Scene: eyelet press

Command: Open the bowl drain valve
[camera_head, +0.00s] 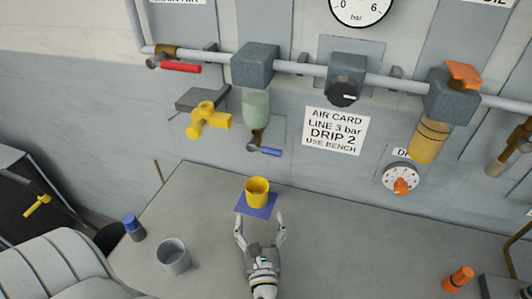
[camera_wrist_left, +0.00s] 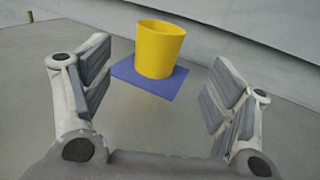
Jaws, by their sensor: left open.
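The filter bowl (camera_head: 255,108) is a pale green cylinder hanging under a grey block on the wall pipe. Below it is a small drain valve with a brass body (camera_head: 256,138) and a blue lever (camera_head: 268,152) pointing right and slightly down. A yellow cup (camera_head: 257,191) stands upright on a blue square mat (camera_head: 250,210) on the bench, below the valve. My left gripper (camera_head: 260,222) is open and empty, just in front of the mat. The cup and mat also show beyond its spread fingers in the left wrist view (camera_wrist_left: 160,50). My right gripper is not in view.
A red-handled valve (camera_head: 180,67) and a yellow tap (camera_head: 207,120) are on the wall to the left. A grey cup (camera_head: 173,256) and a blue-capped bottle (camera_head: 134,228) stand at the bench's left. An orange item (camera_head: 460,278) is at right. The bench middle is clear.

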